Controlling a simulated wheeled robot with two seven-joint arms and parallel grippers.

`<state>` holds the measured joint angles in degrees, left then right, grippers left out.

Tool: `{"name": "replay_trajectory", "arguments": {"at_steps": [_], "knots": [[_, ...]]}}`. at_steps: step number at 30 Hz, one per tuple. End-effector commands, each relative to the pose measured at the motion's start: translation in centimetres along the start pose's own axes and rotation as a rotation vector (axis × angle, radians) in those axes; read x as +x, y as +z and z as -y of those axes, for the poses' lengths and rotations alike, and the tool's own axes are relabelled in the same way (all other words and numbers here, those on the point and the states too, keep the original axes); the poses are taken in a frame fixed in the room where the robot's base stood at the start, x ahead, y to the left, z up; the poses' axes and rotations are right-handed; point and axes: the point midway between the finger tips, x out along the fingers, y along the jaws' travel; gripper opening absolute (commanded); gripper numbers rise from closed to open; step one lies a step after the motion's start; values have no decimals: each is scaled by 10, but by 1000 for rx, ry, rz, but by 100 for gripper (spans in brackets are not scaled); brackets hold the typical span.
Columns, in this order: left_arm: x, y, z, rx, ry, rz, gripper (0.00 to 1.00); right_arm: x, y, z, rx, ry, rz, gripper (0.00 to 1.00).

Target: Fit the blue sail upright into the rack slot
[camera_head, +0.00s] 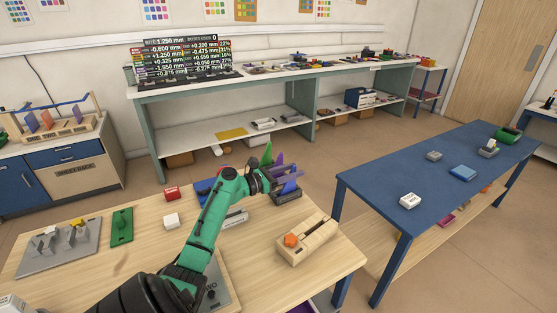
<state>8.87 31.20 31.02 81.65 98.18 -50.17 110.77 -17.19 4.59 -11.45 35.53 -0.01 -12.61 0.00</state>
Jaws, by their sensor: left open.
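My left arm reaches in from the bottom over the light wood table (90,197). Its open gripper (287,177) is near the table's far right edge. A wooden rack (52,133) with coloured upright panels stands on the cabinet at the far left. My right gripper is out of view.
A blue table (400,172) stands at right, with floor between.

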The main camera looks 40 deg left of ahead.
Motion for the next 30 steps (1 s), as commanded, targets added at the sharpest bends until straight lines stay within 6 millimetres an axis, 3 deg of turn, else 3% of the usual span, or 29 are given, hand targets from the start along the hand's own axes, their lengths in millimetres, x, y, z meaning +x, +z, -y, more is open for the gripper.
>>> {"name": "replay_trajectory", "arguments": {"at_steps": [5,9,15,20,30], "knots": [[-36,5,0,-3,2,-3,47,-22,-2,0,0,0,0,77],[-76,5,0,-2,2,-4,47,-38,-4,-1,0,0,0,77],[-124,3,0,-1,2,-2,47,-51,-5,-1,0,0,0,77],[-138,1,0,2,1,-1,47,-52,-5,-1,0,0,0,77],[-138,0,0,2,1,0,47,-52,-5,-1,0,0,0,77]]}}
